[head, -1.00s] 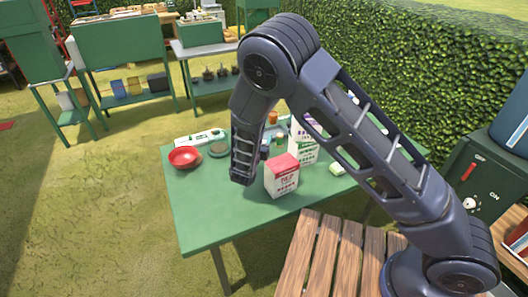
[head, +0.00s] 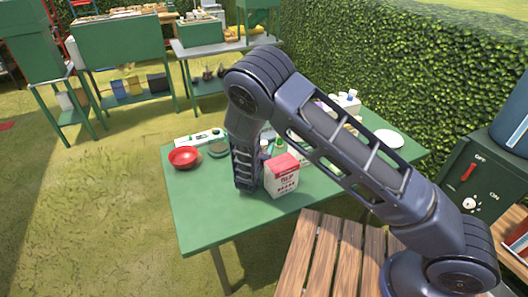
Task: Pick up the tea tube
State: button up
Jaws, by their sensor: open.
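I cannot tell for sure which item is the tea tube. A small green-topped container (head: 280,145) stands on the green table behind the red and white carton (head: 282,178), and it is partly hidden. My arm reaches over the table from the right, and its lower end hangs just left of the carton. My gripper (head: 264,147) is open, mostly hidden behind my wrist, and close to the left of the green-topped container. I see nothing held in it, but its fingertips are not clear.
The green table (head: 215,220) has a clear front-left part. A red bowl (head: 184,157), a dark round dish (head: 218,148) and a long white box (head: 200,137) are at its left. A white plate (head: 388,138) is at the right. A slatted wooden surface (head: 315,265) is in front.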

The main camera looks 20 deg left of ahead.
jog(key=shift+w+a, duration=0.1)
jog(key=shift+w, duration=0.95)
jog(key=shift+c, duration=0.5)
jog(key=c, duration=0.9)
jog(key=shift+c, duration=0.2)
notch_tip(320, 180, up, 20)
